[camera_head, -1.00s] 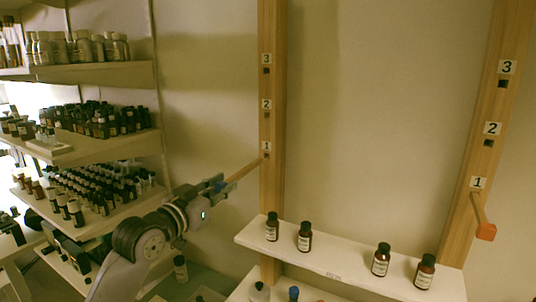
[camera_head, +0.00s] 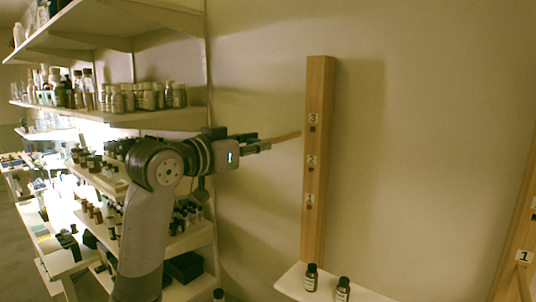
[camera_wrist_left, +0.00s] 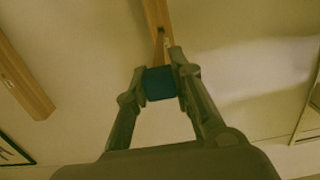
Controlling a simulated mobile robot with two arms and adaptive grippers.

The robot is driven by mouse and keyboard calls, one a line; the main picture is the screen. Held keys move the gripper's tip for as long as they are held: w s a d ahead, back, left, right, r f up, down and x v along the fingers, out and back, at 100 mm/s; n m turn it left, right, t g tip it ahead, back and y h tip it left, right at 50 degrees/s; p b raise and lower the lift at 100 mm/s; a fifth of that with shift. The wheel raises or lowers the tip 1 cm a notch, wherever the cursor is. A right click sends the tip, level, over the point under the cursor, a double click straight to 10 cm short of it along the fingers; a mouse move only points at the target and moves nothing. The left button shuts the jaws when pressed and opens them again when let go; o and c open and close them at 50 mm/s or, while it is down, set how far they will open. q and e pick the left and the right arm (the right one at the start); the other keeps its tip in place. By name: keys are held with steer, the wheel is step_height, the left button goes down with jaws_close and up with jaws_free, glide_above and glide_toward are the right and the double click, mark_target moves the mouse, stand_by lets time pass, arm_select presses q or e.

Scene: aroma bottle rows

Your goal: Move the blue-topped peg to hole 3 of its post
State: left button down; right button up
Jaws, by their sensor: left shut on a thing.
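My left gripper (camera_head: 262,145) is shut on the blue-topped peg (camera_head: 287,137) and holds it sideways in the air. The peg's wooden tip points right at the near wooden post (camera_head: 319,225), close to its left edge at about the height of hole 3 (camera_head: 312,129). I cannot tell whether the tip touches the post. Hole 2 (camera_head: 310,170) and hole 1 (camera_head: 308,206) show no peg. In the left wrist view, the fingers clasp the blue top (camera_wrist_left: 160,83), with the peg's shaft running up towards the post (camera_wrist_left: 155,12). My right gripper is out of view.
Shelves of bottles (camera_head: 145,97) stand left, behind my arm. A small white shelf (camera_head: 292,281) with dark bottles (camera_head: 311,277) sits below the post. A second post (camera_head: 517,235) with a peg (camera_head: 523,284) at its 1 label is at the right edge. The wall between is bare.

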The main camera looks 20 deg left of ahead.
mark_target(286, 134)
arm_select(q)
steer(key=shift+w, duration=0.1)
steer(key=shift+w+d+r+p, duration=0.1)
steer(key=shift+w+d+p, duration=0.15)
steer(key=shift+w+p, duration=0.35)
steer(key=shift+p+x, duration=0.75)
steer(key=shift+x, duration=1.45)
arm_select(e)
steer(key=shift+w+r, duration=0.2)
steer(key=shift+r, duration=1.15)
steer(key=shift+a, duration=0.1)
arm_select(q)
steer(key=shift+p, duration=0.6)
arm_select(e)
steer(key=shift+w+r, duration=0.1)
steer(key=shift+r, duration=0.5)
arm_select(q)
steer(key=shift+x, duration=1)
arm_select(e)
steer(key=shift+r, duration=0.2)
arm_select(q)
steer(key=shift+x, duration=2.05)
steer(key=c, duration=1.3)
jaws_free()
steer(key=shift+r, duration=0.1)
